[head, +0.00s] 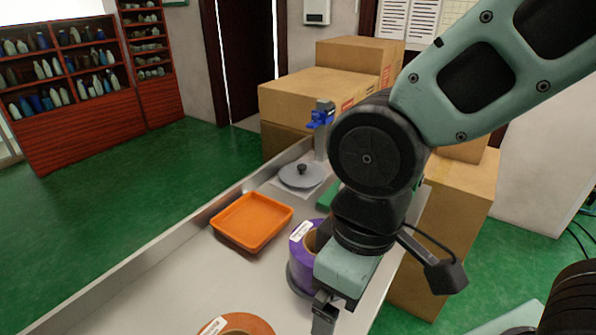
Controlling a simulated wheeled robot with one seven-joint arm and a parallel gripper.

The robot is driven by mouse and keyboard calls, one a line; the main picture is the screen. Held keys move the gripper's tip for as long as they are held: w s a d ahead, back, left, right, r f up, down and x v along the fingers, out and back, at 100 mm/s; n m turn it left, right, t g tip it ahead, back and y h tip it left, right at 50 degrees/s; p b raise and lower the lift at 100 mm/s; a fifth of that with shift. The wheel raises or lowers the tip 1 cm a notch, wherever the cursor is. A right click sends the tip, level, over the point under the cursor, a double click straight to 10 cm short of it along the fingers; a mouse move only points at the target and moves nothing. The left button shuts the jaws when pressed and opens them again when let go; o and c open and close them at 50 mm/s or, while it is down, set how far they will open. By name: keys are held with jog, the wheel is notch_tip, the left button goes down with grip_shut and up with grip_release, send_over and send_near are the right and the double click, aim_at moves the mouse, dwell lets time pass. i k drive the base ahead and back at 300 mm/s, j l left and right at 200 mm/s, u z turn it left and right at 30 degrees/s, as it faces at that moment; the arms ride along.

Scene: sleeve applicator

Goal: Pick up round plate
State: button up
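A grey round plate (291,181) with a black knob on top lies flat near the far end of the metal table (160,285). My gripper (322,318) points down over the near right part of the table, well in front of the plate and apart from it. Its fingers show only in part, low in the picture, and I cannot tell whether they are open. A purple roll (298,256) with a white label stands beside my gripper, partly hidden by it. The roll rests on a dark round base.
An orange tray (252,222) sits between the plate and the near table. An orange-brown roll (236,329) is cut off at the bottom edge. A blue device on a post (321,117) stands behind the plate. Cardboard boxes (318,98) are stacked behind and to the right.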

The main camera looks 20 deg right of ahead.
aim_at(302, 174)
jog(key=i+l+u, duration=0.1)
jog(key=l+u, duration=0.15)
jog(key=l, duration=0.45)
jog(key=i+l+u, duration=0.1)
jog(key=l+u, duration=0.2)
jog(key=l, duration=0.4)
jog(key=i+l+u, duration=0.1)
jog(key=l, duration=0.2)
jog(key=i+l+u, duration=0.15)
jog(key=l, duration=0.2)
jog(key=i+l+u, duration=0.1)
jog(key=l, duration=0.2)
jog(key=i, duration=0.05)
